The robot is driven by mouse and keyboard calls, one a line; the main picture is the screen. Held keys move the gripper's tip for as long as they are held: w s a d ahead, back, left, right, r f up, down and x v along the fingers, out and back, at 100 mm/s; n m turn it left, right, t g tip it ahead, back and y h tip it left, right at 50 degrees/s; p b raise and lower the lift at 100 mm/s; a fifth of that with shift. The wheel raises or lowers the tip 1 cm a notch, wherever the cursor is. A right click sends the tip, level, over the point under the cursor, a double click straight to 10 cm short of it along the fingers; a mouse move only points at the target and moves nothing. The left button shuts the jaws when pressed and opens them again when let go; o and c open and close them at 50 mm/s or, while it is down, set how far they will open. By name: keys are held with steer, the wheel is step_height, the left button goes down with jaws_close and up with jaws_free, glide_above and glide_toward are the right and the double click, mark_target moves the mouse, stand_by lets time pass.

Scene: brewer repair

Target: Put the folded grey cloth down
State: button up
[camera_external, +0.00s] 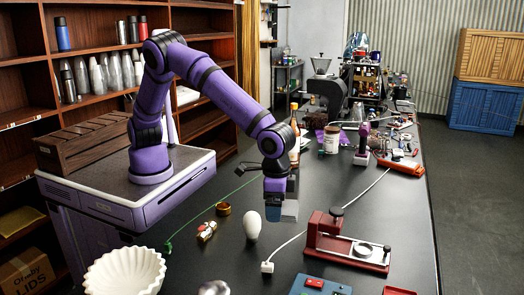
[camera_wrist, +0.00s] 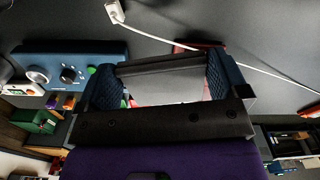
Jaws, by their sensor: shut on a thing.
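My gripper (camera_external: 276,200) points down above the black bench in the external view, right of the white bulb-shaped object. It is shut on the folded grey cloth (camera_external: 290,209), a small grey block shape showing beside and below the fingers. In the wrist view the grey cloth (camera_wrist: 165,84) spans between the two blue textured pads of my gripper (camera_wrist: 162,78). Part of the cloth is hidden by the dark gripper body. I cannot tell whether its underside touches the bench.
A red press-like tool (camera_external: 345,243) stands right of my gripper. A white cable (camera_external: 330,212) crosses the bench. A blue control box (camera_wrist: 65,65) shows in the wrist view.

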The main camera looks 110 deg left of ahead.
steer(key=s+d+m, duration=0.3)
steer(key=s+d, duration=1.1)
glide_toward(210, 273)
step_height(210, 273, down, 7)
steer(key=shift+d+f, duration=0.1)
steer(key=o, duration=0.6)
steer(key=shift+f, duration=0.15)
steer(key=shift+c, duration=0.2)
